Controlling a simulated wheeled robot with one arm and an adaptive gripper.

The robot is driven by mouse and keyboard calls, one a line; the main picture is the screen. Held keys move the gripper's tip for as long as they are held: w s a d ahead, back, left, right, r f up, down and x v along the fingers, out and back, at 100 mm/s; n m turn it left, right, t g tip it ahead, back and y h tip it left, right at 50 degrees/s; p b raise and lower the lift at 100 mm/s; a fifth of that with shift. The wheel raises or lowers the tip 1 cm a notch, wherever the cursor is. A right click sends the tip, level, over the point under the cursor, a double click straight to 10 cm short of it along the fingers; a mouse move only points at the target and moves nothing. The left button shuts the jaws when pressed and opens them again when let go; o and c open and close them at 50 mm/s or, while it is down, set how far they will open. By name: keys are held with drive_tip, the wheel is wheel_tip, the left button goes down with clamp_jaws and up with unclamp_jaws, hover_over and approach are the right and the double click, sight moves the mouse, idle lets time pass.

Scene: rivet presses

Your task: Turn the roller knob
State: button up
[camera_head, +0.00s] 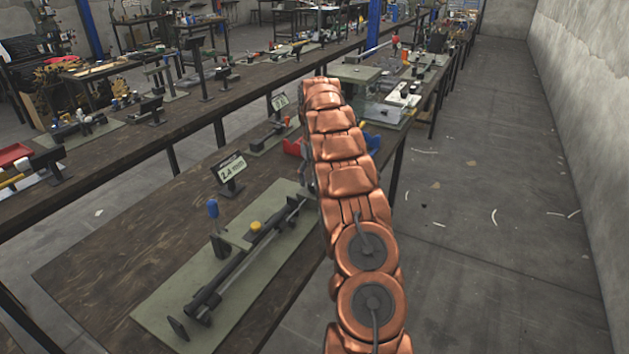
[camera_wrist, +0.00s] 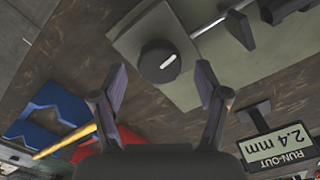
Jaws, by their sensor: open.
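The roller knob (camera_wrist: 160,62) is a round dark knob with a white mark on its face, near the top middle of the wrist view. It sits on a grey-green block (camera_wrist: 135,40), beside a pale rod. My gripper (camera_wrist: 160,86) is open, its two dark fingers spread left and right below the knob in the picture. In the head view my arm hides the gripper and knob.
A blue notched block (camera_wrist: 48,112), a red part (camera_wrist: 120,142) and a yellow rod (camera_wrist: 65,141) lie left of the gripper. In the head view, a green plate (camera_head: 160,305) carries a long dark fixture (camera_head: 240,268) and a blue-handled lever (camera_head: 213,209). The bench's front left is bare.

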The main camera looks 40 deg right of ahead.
wheel_tip(320, 180, up, 5)
drive_tip(key=shift+r, duration=0.4)
idle(0.7)
drive_tip(key=shift+a+r, duration=0.1)
drive_tip(key=s+a+r, duration=0.3)
drive_tip(key=a, duration=0.6)
drive_tip(key=s+a+r+n+g, duration=0.1)
drive_tip(key=s+a+r, duration=0.25)
drive_tip(key=a, duration=0.55)
drive_tip(key=s+a+r, duration=0.3)
drive_tip(key=s+a, duration=0.1)
drive_tip(key=a, duration=0.5)
drive_tip(key=s+a+f+n, duration=0.1)
drive_tip(key=s+a+f, duration=0.1)
drive_tip(key=s+a, duration=0.3)
drive_tip(key=s+a+f, duration=0.3)
drive_tip(key=s+a, duration=0.3)
drive_tip(key=s, duration=0.8)
drive_tip(key=s+a+f+n, duration=0.1)
drive_tip(key=s+a+f, duration=0.2)
drive_tip(key=s, duration=0.6)
drive_tip(key=a, duration=0.2)
drive_tip(key=shift+s+a+n+g, duration=0.25)
drive_tip(key=shift+a+n+g, duration=0.05)
drive_tip(key=shift+g, duration=0.1)
